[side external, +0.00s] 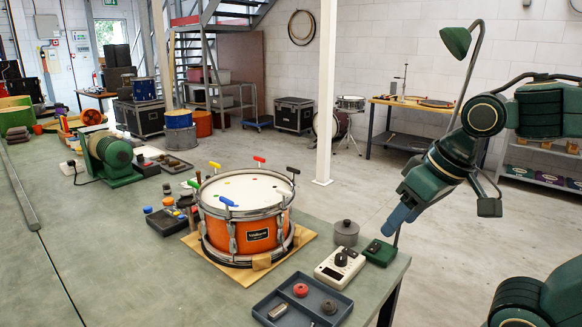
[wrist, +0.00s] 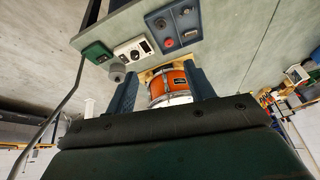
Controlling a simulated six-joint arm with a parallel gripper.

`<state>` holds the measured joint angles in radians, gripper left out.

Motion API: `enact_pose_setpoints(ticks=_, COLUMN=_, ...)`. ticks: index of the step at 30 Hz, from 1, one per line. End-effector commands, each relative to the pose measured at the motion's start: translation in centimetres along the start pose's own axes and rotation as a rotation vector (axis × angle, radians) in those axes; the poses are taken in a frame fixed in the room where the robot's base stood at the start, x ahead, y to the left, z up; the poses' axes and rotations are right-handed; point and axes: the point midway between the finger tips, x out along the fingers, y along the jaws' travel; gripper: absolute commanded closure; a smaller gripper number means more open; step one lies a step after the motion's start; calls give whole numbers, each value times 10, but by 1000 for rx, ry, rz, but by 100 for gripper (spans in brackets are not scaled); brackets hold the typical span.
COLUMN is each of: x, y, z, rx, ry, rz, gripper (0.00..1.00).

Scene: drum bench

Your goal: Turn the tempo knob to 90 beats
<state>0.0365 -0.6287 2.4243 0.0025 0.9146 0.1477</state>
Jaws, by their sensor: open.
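The tempo knob (side external: 341,259) is a dark round knob on a white box (side external: 331,273) near the bench's front right corner. The white box also shows in the wrist view (wrist: 124,52), with a dark spot and a small dark window; the knob's setting is too small to read. My gripper (side external: 391,230) is above and to the right of the box in the side view, apart from it. In the wrist view its two blue fingers (wrist: 160,74) are spread, with nothing held between them.
A green box (side external: 380,252) stands right beside the white box. A grey lidded pot (side external: 345,233) is behind it. A dark tray (side external: 262,303) with small parts lies in front. An orange snare drum (side external: 244,236) with upright keys stands to the left.

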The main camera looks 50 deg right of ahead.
Motion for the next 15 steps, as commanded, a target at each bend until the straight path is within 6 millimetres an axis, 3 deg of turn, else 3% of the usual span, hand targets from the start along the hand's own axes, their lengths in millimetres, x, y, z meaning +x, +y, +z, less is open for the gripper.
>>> enact_pose_setpoints(ticks=15, x=43, y=24, z=-78, rx=575, ry=-166, rz=114, gripper=47)
